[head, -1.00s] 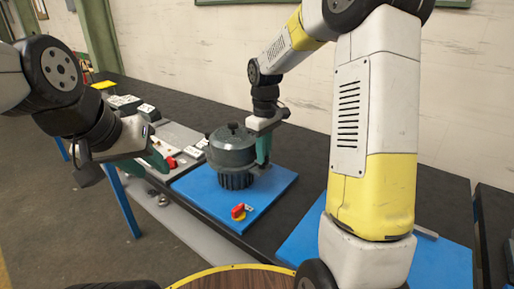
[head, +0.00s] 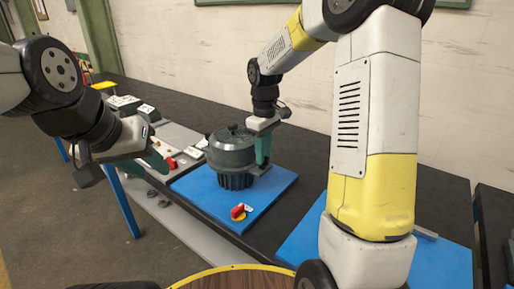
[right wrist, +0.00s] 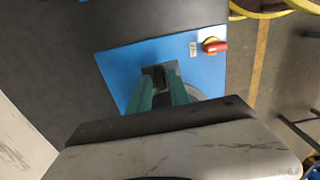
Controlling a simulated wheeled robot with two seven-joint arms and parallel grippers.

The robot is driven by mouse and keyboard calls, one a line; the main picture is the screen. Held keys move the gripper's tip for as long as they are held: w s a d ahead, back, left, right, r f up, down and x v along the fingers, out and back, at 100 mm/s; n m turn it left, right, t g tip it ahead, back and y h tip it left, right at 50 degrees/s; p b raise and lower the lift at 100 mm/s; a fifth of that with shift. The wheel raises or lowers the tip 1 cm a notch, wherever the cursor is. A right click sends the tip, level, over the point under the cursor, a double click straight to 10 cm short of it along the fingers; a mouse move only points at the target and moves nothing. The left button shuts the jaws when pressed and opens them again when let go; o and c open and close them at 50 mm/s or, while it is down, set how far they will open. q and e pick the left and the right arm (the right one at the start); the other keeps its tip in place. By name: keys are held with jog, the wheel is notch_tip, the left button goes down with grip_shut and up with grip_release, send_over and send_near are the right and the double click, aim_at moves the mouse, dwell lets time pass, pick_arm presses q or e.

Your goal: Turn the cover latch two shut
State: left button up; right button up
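The dark grey round cover (head: 232,150) stands on the blue mat in the head view. My right gripper (head: 263,152) points down at the right side of the cover. In the right wrist view, the two teal fingers of my right gripper (right wrist: 160,85) stand on both sides of a small dark block (right wrist: 158,74), perhaps a latch. Whether they touch it I cannot tell. The cover is mostly hidden there. My left gripper (head: 150,163) is open and empty, left of the cover and apart from it.
A red and yellow rotary switch (head: 238,212) sits on the front of the blue mat (head: 275,193). A grey panel with white labels and a red part (head: 171,163) lies left of the cover. Another blue mat (head: 445,262) is at right. Black bench top is free behind the cover.

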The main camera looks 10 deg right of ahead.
notch_tip(320, 180, up, 7)
jog(key=shift+f, duration=0.1)
jog(key=shift+r, duration=0.5)
jog(key=s+r+m+t, duration=0.1)
jog(key=s+m+t, duration=0.1)
jog(key=s, duration=0.5)
jog(key=s+d+r+m+t+y, duration=0.1)
jog(key=s+r+m+t, duration=0.1)
jog(key=s, duration=0.6)
jog(key=s+d+r+m+t+y, duration=0.1)
jog(key=s+r+m+t, duration=0.1)
jog(key=s+m, duration=0.2)
jog(key=shift+s+d+m, duration=0.2)
jog(key=shift+s+m, duration=0.1)
jog(key=shift+s, duration=1.35)
